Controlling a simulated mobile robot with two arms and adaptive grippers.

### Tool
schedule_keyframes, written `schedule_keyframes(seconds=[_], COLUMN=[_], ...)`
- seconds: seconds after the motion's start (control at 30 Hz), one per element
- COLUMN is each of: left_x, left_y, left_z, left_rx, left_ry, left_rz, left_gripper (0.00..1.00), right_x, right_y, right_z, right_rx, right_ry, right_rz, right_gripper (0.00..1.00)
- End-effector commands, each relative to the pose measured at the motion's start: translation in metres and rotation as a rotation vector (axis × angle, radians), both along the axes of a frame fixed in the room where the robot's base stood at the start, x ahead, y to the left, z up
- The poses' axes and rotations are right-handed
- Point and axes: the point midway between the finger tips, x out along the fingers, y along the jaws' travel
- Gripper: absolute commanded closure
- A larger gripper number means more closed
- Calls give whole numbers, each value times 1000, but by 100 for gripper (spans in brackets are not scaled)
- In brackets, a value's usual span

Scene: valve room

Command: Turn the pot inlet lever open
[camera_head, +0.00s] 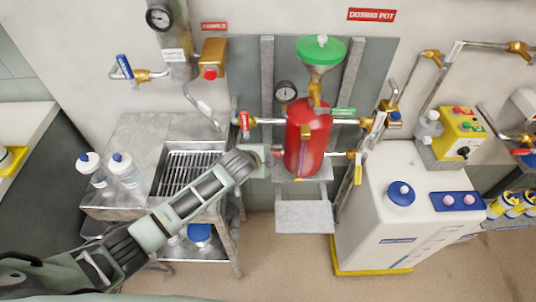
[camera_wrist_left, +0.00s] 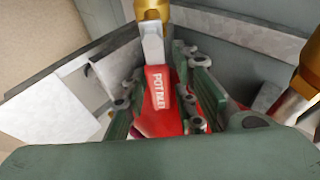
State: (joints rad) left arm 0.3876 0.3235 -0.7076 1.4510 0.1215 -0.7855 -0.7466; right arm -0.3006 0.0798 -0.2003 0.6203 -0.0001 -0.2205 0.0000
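In the left wrist view a red lever grip (camera_wrist_left: 158,92) marked POT INLET hangs on a pale metal stem below a brass fitting (camera_wrist_left: 152,9). The fingers of my left gripper (camera_wrist_left: 163,88) stand on both sides of this grip, apart, with a gap visible on its left. In the head view my left gripper (camera_head: 272,154) is small and reaches the left side of the red dosing pot (camera_head: 307,138). A red lever (camera_head: 244,121) shows on the pipe above my wrist; I cannot tell whether it is the same lever. My right gripper is not seen.
A steel sink (camera_head: 183,170) with two bottles lies under my left arm. A yellow lever (camera_head: 358,170) and a green lever (camera_head: 343,112) sit right of the pot. A white tank (camera_head: 385,215) stands at the right. A grey step (camera_head: 304,215) is below the pot.

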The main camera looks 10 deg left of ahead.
Motion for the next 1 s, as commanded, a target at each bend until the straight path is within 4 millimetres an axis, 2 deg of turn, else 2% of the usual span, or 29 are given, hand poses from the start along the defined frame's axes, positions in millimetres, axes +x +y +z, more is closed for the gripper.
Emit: schedule_keyframes(seconds=[0.1,0.5,0.67,1.0], left_x=[0,-6,-22,-69], left_y=[0,1,6,19], left_z=[0,5,20,63], left_rx=[1,1,3,3], left_ry=[0,-1,-1,-1], left_rz=[-1,-3,-4,-3], left_gripper=[63,63,63,63], right_x=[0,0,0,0], right_y=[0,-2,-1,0], right_z=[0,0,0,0], right_rx=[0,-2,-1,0], right_ry=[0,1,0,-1], right_rz=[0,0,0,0], right_gripper=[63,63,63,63])
